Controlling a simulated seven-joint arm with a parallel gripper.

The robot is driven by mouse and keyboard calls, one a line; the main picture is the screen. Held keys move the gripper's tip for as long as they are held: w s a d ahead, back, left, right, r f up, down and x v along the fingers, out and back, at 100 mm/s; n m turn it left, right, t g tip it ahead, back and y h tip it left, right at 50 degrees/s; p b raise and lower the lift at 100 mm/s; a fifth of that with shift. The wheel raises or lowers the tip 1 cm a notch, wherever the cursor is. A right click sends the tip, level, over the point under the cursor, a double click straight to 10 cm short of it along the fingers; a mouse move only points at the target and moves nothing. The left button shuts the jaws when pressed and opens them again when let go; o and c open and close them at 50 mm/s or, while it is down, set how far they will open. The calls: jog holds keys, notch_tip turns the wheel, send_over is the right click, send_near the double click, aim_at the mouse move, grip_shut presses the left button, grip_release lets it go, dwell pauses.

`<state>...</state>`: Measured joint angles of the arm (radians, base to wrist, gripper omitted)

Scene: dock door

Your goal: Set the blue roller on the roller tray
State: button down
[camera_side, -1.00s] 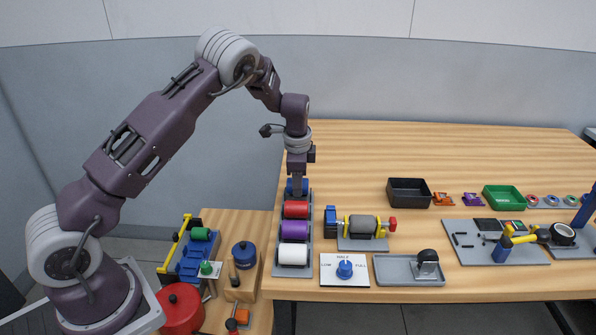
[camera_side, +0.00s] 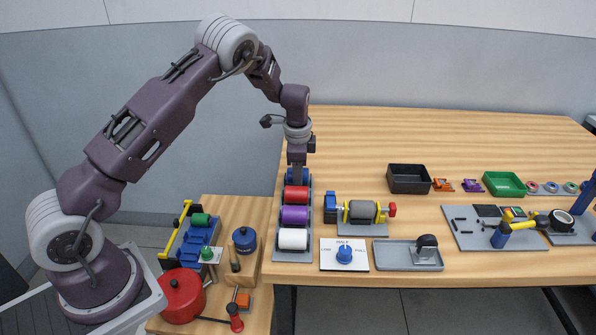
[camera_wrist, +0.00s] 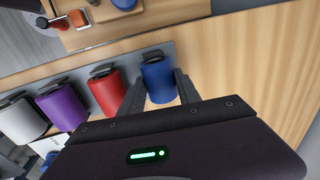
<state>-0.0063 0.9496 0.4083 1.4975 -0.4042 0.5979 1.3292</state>
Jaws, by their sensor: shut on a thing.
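The roller tray (camera_side: 309,215) is a long grey tray at the left edge of the table. A red roller (camera_side: 296,193), a purple roller (camera_side: 294,215) and a white roller (camera_side: 292,239) lie on it in a row. The blue roller (camera_wrist: 158,78) is at the far end of that row, beside the red one. My gripper (camera_wrist: 157,88) is shut on the blue roller, with one dark finger on each side. In the side view the gripper (camera_side: 297,178) points straight down and partly hides the blue roller. I cannot tell whether the roller touches the tray.
A dial panel (camera_side: 344,254) and a roller stand (camera_side: 362,212) are right of the tray. A black bin (camera_side: 409,179) stands farther right. A lower wooden bench with a red pot (camera_side: 182,296) is at the left. The table's back is clear.

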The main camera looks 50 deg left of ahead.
dwell(0.8)
jog(key=c, duration=0.8)
grip_release()
jog(key=shift+f, duration=0.1)
jog(key=shift+o, duration=0.4)
jog(key=shift+o, duration=1)
jog(key=shift+r, duration=4.05)
